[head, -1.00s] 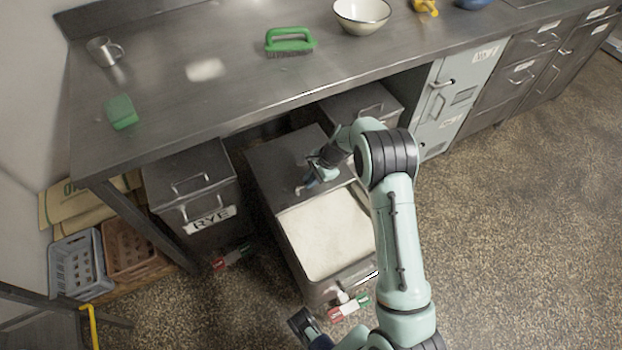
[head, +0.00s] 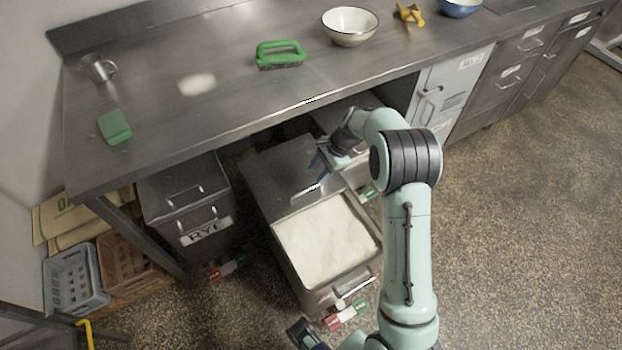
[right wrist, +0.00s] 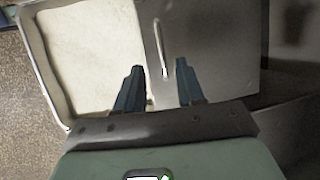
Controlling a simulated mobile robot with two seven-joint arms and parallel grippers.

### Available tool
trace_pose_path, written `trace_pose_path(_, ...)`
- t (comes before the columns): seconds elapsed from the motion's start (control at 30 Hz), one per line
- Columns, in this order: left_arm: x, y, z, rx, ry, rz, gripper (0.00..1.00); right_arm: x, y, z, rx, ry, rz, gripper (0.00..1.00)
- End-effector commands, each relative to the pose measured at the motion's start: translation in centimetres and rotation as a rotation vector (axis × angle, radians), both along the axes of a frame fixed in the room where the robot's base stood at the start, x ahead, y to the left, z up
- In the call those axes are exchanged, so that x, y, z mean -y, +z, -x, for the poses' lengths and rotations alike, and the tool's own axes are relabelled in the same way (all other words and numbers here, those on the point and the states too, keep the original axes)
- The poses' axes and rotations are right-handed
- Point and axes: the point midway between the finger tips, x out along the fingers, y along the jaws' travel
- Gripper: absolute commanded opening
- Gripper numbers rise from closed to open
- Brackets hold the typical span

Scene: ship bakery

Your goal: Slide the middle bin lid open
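The middle bin (head: 318,295) stands under the steel counter, its front part uncovered and full of white flour (head: 325,240). Its grey steel lid (head: 280,168) lies slid back over the rear part. My right gripper (head: 321,163) is above the lid, near its right edge. In the right wrist view its two blue fingers (right wrist: 158,82) are apart with nothing between them. The lid's bar handle (right wrist: 160,47) shows beyond the fingertips, apart from them. A dark part at the bottom edge (head: 303,332) may be my left gripper; its fingers cannot be made out.
The RYE bin (head: 185,205) stands closed at left, and another bin is partly hidden behind my right arm. The counter edge (head: 300,103) overhangs the bins. Crates (head: 75,280) sit at lower left. Floor at right is clear.

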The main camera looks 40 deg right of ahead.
Motion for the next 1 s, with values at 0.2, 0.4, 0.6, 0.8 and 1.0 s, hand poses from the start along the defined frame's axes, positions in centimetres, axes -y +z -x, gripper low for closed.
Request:
trace_pose_path(0.2, 0.0, 0.3, 0.1, -0.006, -0.001, 0.001, 0.34, 0.9, 2.4, 0.7, 0.001, 0.0, 0.0, 0.38)
trace_pose_path(0.4, 0.0, 0.3, 0.2, -0.007, -0.001, 0.001, 0.34, 1.0, 2.7, 0.8, 0.0, 0.0, 0.001, 0.38)
trace_pose_path(0.6, 0.0, 0.3, 0.2, -0.007, -0.001, 0.001, 0.34, 1.0, 2.7, 0.8, 0.0, 0.0, 0.0, 0.38)
trace_pose_path(0.8, 0.0, 0.3, 0.2, -0.006, -0.001, 0.0, 0.34, 1.0, 2.6, 0.8, -0.001, 0.0, 0.0, 0.38)
trace_pose_path(1.0, 0.0, 1.5, 0.0, -0.006, -0.002, 0.001, 0.34, 1.0, 4.0, 0.7, 0.004, 0.001, 0.0, 0.38)
